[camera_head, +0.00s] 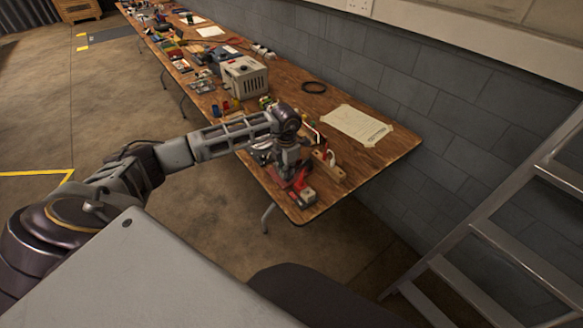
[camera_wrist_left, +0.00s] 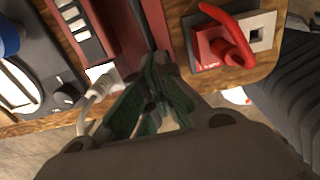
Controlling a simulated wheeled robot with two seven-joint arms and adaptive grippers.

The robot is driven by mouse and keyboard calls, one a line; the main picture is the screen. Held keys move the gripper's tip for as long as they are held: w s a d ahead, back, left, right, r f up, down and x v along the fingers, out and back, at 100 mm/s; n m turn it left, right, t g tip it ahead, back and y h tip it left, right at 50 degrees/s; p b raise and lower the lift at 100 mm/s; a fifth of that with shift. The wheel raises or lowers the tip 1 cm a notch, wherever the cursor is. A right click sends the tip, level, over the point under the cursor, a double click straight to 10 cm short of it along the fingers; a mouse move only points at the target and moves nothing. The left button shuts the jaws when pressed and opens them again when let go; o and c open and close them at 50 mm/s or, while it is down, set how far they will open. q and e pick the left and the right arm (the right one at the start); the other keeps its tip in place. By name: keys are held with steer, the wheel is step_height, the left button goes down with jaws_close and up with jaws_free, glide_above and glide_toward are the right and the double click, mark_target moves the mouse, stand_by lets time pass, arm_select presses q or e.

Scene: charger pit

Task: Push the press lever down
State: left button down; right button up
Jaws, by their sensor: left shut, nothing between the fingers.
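My left gripper (camera_head: 286,180) is low over the near end of the wooden bench. In the left wrist view, its green-padded fingers (camera_wrist_left: 155,62) are shut and empty, pointing at a dark bar (camera_wrist_left: 141,22) on a red base (camera_wrist_left: 118,28). The fingertips overlap the base's lower edge; I cannot tell whether they touch it. To their right, a red curved handle (camera_wrist_left: 236,38) stands on a red and grey block with a pale square socket. A red and pale device (camera_head: 303,196) shows beside the gripper in the head view. Which part is the press lever is unclear.
The bench (camera_head: 390,148) runs away along a grey block wall, crowded with tools farther back. A grey box (camera_head: 244,76), a black ring (camera_head: 314,87) and a taped paper sheet (camera_head: 357,125) lie on it. A ladder (camera_head: 480,235) leans at right.

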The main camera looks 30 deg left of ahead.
arm_select(q)
steer(key=shift+s, duration=0.15)
steer(key=shift+r+p, duration=0.95)
steer(key=shift+r, duration=0.55)
steer(key=shift+r+p, duration=1.5)
steer(key=shift+r, duration=1.15)
